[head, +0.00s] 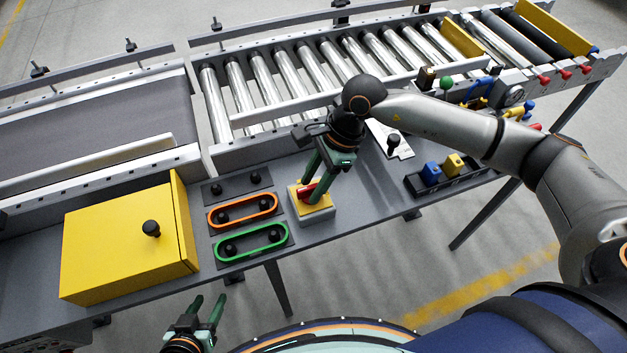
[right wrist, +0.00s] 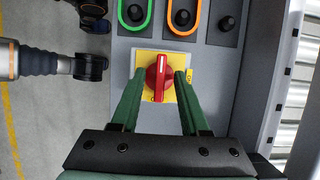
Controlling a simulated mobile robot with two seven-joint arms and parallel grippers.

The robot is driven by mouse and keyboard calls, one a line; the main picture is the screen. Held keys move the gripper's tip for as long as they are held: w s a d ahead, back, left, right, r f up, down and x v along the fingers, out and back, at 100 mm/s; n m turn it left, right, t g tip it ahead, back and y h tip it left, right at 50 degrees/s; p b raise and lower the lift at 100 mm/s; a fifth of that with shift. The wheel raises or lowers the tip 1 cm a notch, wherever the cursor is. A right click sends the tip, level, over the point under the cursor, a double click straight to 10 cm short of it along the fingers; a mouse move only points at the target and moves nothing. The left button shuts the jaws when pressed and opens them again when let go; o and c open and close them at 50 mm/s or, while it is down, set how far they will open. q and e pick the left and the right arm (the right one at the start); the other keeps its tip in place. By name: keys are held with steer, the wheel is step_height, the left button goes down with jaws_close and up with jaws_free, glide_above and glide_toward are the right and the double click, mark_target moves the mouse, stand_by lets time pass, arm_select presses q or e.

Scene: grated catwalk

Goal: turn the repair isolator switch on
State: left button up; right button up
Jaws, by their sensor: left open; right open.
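The isolator switch is a red rotary knob (head: 307,192) on a yellow plate (head: 324,205), on a grey box at the table's front edge. In the right wrist view the knob (right wrist: 160,74) has its long handle upright in the picture, with a white line along it. The plate's small markings are too small to read. My right gripper (head: 312,187) is open; its green fingers reach down over the switch, one to each side of the knob in the right wrist view. Contact cannot be told. My left gripper (head: 209,301) is open and empty, below the table's front edge.
Left of the switch are an orange-ringed panel (head: 243,196), a green-ringed panel (head: 272,233) and a yellow cabinet (head: 115,240). A roller conveyor (head: 290,80) runs behind. A black tray (head: 479,177) with blue and yellow blocks stands to the right.

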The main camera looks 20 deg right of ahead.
steer(key=shift+c, duration=0.2)
jaws_close()
